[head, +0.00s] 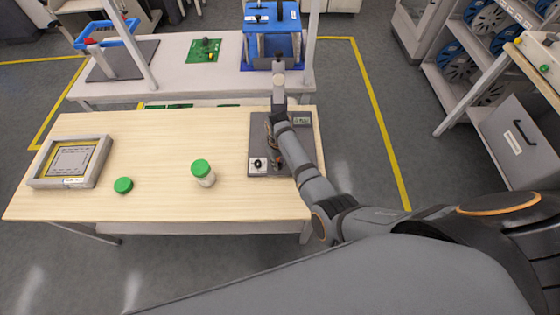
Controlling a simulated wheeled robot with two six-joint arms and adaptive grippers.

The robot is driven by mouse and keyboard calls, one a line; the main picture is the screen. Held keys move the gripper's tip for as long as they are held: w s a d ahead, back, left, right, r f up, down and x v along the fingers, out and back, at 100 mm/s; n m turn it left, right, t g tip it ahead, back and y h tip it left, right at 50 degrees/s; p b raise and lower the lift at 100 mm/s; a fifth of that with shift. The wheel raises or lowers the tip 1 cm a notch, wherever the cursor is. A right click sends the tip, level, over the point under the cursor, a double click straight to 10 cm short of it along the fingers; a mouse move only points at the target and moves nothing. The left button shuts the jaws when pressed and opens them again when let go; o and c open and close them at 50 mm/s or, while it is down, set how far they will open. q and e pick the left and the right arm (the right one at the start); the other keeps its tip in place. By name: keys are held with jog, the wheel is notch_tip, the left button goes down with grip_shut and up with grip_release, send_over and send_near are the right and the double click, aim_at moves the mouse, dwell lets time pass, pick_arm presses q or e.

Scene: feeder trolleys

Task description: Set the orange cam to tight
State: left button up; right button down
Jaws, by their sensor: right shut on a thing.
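A dark grey plate (256,128) lies at the right end of the wooden table. It bears a white block with a black knob (257,163) at its near left corner and a small label (301,120) at its far right. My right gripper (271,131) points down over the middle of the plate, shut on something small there. The gripper and my arm cover most of that spot. I cannot clearly make out the orange cam or its setting. My left gripper is not in view.
On the wooden table (150,142) stand a green-capped jar (203,173), a loose green cap (123,185) and a framed tray (40,180). A white bench (170,55) with a blue fixture (272,45) stands behind.

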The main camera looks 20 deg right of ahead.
jog(key=m, duration=0.1)
jog(key=w+a+m+p, duration=0.1)
jog(key=m, duration=0.1)
jog(key=shift+a+m, duration=0.15)
jog(key=shift+m, duration=0.15)
jog(key=shift+w+a+m, duration=0.25)
jog(key=shift+m, duration=0.65)
jog(key=m, duration=0.1)
jog(key=w+m, duration=0.1)
jog(key=shift+a+m, duration=0.3)
jog(key=shift+m, duration=0.1)
jog(key=m, duration=0.1)
jog(key=w+m+b, duration=0.1)
jog(key=m, duration=0.2)
jog(key=shift+w+a+f, duration=0.1)
jog(key=shift+w+a, duration=0.1)
jog(key=shift+w, duration=0.15)
jog(key=shift+w+d+m+b, duration=0.1)
jog(key=shift+w+m+b, duration=0.35)
jog(key=shift+m, duration=0.65)
jog(key=shift+w+m+b, duration=0.4)
jog(key=shift+m+b, duration=0.05)
jog(key=shift+m, duration=0.65)
jog(key=c, duration=1.2)
grip_release()
